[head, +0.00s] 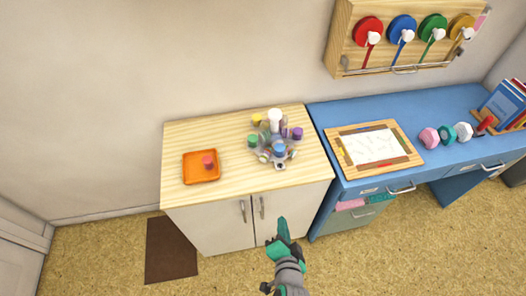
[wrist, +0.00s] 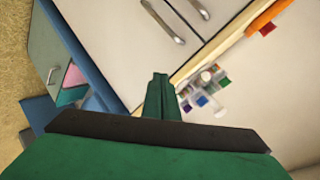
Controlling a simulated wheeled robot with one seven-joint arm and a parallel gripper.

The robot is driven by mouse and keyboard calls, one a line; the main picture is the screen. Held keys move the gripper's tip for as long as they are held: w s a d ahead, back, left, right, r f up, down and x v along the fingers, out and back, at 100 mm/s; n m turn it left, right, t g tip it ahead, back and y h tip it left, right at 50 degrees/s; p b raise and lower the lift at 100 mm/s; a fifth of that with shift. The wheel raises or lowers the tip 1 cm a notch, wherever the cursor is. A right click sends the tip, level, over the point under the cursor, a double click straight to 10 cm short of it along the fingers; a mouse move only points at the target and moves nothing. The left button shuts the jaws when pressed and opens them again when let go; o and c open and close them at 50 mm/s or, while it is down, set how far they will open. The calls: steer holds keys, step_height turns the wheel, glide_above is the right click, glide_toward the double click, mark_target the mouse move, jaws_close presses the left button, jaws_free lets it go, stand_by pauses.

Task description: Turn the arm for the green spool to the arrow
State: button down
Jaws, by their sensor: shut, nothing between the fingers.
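A wooden wall rack (head: 345,35) hangs at the upper right of the head view, with red, blue, green and yellow round spools in a row. The green spool (head: 432,22) is third from the left. A white knob-like piece (head: 438,34) sits on its front, and a green strip hangs below. I cannot make out an arrow in either view. My gripper (head: 281,222) is in front of the white cabinet, low in the head view and far from the rack. Its fingers are together and empty in the wrist view (wrist: 160,82).
A stand of colour-topped pieces (head: 272,140) and an orange tray (head: 201,175) with a red piece are on the wooden cabinet top (head: 228,128). The blue desk (head: 440,110) below the rack holds a framed board (head: 342,158), several stamp-like pieces and books (head: 502,102).

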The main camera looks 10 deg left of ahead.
steer(key=w+r+m+y, duration=0.1)
steer(key=w+r+y, duration=0.1)
steer(key=w+r, duration=0.35)
steer(key=g+y, duration=0.3)
glide_toward(259, 148)
steer(key=f, duration=0.3)
steer(key=shift+w+a+f+m+y, duration=0.1)
steer(key=shift+w+a+m+y, duration=0.2)
steer(key=shift+a, duration=0.1)
steer(key=shift+w+a, duration=0.9)
steer(key=shift+w, duration=0.3)
steer(key=shift+w+a, duration=0.25)
steer(key=shift+w, duration=0.1)
steer(key=shift+d, duration=0.1)
